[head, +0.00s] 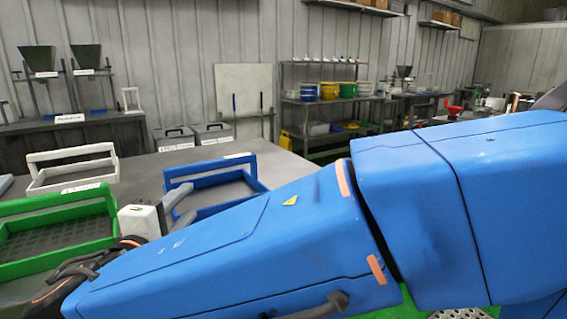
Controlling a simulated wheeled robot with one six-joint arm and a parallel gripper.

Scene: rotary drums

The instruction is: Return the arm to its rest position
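My blue arm fills the lower right and runs down to the lower left in the head view. Its dark wrist with orange trim shows at the lower left edge. Beyond the forearm, a white and grey part that looks like my gripper (160,213) shows over the table. It sits between the green tray and the blue tray. Nothing held can be seen.
A grey table (150,168) carries a green tray (60,262), a white tray (72,166) and a blue tray (213,166), each with a raised handle. Behind stand two grey boxes (192,135), a bench with funnels (38,62) and a shelf with coloured buckets (330,91).

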